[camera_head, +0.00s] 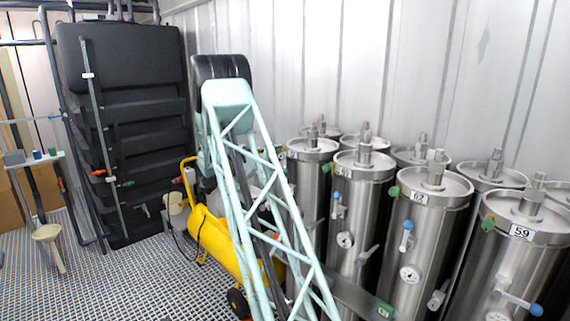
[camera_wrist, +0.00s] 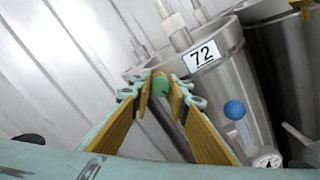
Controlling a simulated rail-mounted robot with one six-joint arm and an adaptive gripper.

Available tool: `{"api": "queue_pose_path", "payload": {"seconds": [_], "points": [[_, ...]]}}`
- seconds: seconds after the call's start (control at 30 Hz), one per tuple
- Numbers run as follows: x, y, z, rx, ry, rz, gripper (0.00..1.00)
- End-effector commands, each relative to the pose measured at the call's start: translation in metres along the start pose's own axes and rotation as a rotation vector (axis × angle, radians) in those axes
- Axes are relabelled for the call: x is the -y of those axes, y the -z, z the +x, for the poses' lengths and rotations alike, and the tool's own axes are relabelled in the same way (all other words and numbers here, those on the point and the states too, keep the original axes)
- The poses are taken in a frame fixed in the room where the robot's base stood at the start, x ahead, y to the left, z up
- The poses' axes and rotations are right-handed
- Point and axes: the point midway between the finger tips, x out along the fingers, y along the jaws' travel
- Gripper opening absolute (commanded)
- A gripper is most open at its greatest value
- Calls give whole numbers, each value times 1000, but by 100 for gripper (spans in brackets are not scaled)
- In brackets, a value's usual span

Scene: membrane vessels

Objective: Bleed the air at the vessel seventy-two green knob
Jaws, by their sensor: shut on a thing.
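Vessel seventy-two (camera_wrist: 222,70) is a steel cylinder with a white "72" label near its top in the wrist view. Its green knob (camera_wrist: 160,86) sits at the upper rim, left of the label. My gripper (camera_wrist: 160,78) has its yellow-padded fingers on either side of the green knob and is shut on it. The finger tips hide part of the knob. A blue-ended valve (camera_wrist: 235,110) is lower on the same vessel, right of the fingers. In the head view my pale green lattice arm hides the gripper and the knob.
Several steel vessels stand close together at the right; one labelled 59 (camera_head: 522,232) is nearest, beside vessel 62 (camera_head: 420,200). Their valves and gauges stick out in front. A yellow compressor (camera_head: 215,238) stands on the grated floor (camera_head: 130,285), which is open at the left.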

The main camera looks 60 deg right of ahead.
Motion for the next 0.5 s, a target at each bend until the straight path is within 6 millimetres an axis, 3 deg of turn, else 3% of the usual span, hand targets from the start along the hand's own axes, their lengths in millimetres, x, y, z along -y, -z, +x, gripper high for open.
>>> {"api": "queue_pose_path", "payload": {"seconds": [0.5], "points": [[0, 0, 0, 0, 0, 60, 7]]}}
